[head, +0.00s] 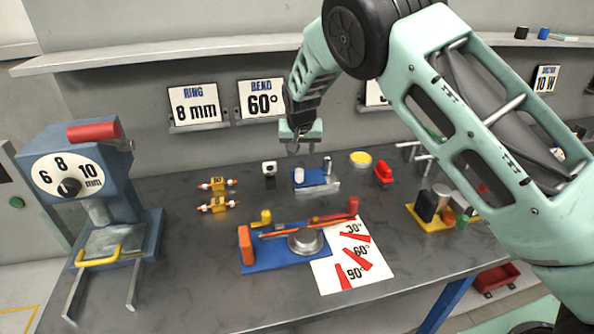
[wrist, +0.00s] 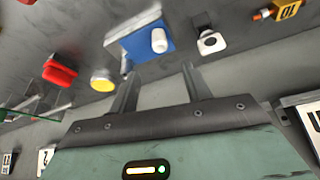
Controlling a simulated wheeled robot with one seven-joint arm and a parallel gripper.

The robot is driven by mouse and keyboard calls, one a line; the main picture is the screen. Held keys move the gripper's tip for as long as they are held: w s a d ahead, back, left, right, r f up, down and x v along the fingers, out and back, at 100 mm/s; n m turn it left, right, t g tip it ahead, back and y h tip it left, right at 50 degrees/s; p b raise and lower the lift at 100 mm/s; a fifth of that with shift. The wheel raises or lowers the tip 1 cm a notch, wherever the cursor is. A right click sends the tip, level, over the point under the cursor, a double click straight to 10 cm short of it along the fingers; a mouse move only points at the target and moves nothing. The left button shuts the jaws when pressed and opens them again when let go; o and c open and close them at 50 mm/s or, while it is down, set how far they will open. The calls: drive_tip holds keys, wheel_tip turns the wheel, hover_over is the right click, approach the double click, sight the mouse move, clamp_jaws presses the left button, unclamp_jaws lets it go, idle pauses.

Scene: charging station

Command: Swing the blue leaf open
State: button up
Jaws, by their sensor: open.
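The blue leaf (head: 310,178) is a small flat blue plate on the bench, with a white upright peg (head: 299,175) on it. It adjoins a pale grey metal piece (head: 320,188) along its front edge. In the wrist view the blue leaf (wrist: 153,50) and its white peg (wrist: 159,40) lie just beyond my fingertips. A short grey pin stands at the leaf's other end. My gripper (head: 302,149) is above and behind the leaf, pointing down, its two fingers apart and empty. The fingers also show in the wrist view (wrist: 158,75). Nothing touches the leaf.
A blue bending jig (head: 285,258) sits in front. A blue press (head: 95,190) stands far left. The wall is behind.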

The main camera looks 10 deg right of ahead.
sight(300, 170)
drive_tip(key=p+x, duration=0.3)
drive_tip(key=x, duration=1)
drive_tip(key=shift+f, duration=0.3)
clamp_jaws()
